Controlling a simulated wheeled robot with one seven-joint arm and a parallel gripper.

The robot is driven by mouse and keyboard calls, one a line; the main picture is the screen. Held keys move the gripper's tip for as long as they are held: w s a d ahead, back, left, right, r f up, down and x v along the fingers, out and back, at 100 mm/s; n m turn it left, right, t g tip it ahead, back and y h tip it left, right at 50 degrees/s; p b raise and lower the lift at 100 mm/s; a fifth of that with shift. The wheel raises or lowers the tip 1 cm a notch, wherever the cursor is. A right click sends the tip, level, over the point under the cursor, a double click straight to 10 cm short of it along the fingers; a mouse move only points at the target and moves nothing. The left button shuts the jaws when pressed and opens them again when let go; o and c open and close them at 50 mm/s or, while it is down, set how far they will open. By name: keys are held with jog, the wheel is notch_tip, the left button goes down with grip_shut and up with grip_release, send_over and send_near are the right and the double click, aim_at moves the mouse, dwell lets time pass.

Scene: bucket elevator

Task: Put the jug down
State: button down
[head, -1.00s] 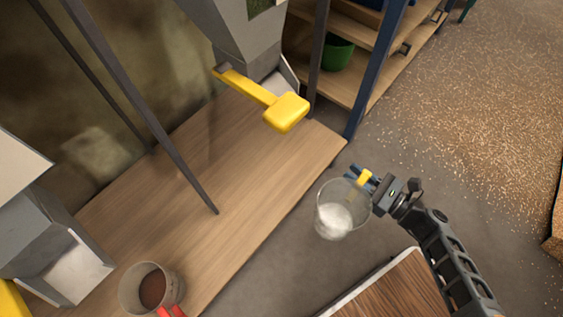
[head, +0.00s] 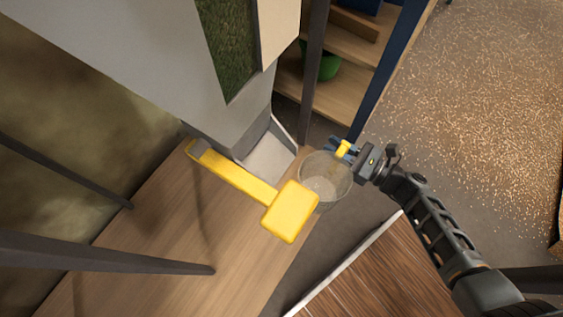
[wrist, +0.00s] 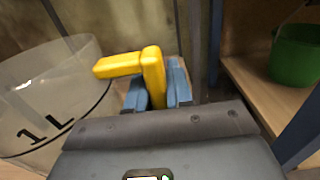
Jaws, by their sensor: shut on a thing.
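The jug (head: 326,180) is clear, with a yellow handle (head: 343,149). My gripper (head: 347,152) is shut on that handle and holds the jug at the right edge of the wooden bench (head: 150,230). Part of the jug is hidden behind the yellow lever's paddle (head: 290,211). In the wrist view the jug (wrist: 45,90) is at the left, with a black "1 L" mark, and the yellow handle (wrist: 153,78) is between my blue fingertips (wrist: 157,88). I cannot tell whether the jug touches the bench.
A grey chute (head: 268,160) with the long yellow lever stands over the bench, close to the jug. Dark posts (head: 110,252) cross the bench at the left. A shelf with a green bucket (head: 322,62) is behind. A dark wooden tabletop (head: 375,275) is at the front.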

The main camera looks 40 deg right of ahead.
jog(key=shift+w+a+f+b, duration=0.95)
jog(key=shift+a+f, duration=0.6)
jog(key=shift+f, duration=0.2)
jog(key=shift+w+a+f+b, duration=0.8)
jog(key=shift+a+f+b, duration=0.2)
jog(key=shift+a+f, duration=0.65)
jog(key=shift+w+a+f+b, duration=0.95)
jog(key=shift+a+f, duration=0.5)
jog(key=shift+f, duration=0.45)
jog(key=shift+f+b, duration=0.1)
jog(key=shift+b, duration=0.2)
jog(key=c, duration=1)
grip_release()
